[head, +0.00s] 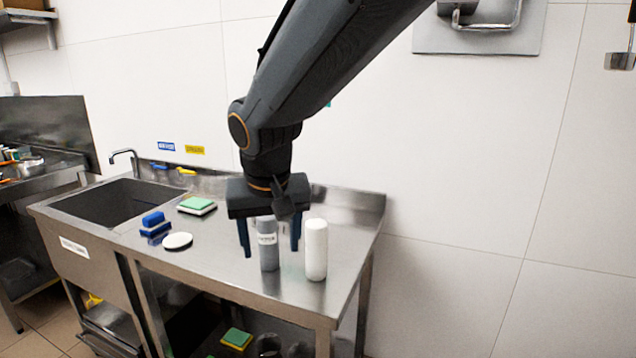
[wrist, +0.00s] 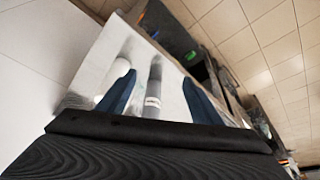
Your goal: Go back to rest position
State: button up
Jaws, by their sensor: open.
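My gripper (head: 271,238) hangs over the right part of the steel counter with its two dark blue fingers pointing down and spread apart. A grey bottle with a light label (head: 268,248) stands upright on the counter, seen between the fingers in the head view. The grey bottle also shows between the fingers in the wrist view (wrist: 154,88). No contact between the fingers and the bottle is visible. A white cylinder (head: 316,250) stands upright just right of the gripper.
The steel counter (head: 225,262) has a sink (head: 120,200) at its left. A white round disc (head: 178,241), blue blocks (head: 154,224) and a green-topped pad (head: 197,204) lie between sink and gripper. A tiled wall stands behind; the floor right of the counter looks clear.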

jog(key=s+d+f+m+g, duration=0.1)
jog(key=s+d+f, duration=0.3)
jog(key=d, duration=0.5)
jog(key=s+d+f+m+g, duration=0.1)
jog(key=s+d+f, duration=0.3)
jog(key=d, duration=0.6)
jog(key=s+d+f+g+h, duration=0.1)
jog(key=s+d+f, duration=0.3)
jog(key=d+f, duration=0.3)
jog(key=shift+d+m, duration=0.4)
jog(key=shift+d, duration=0.75)
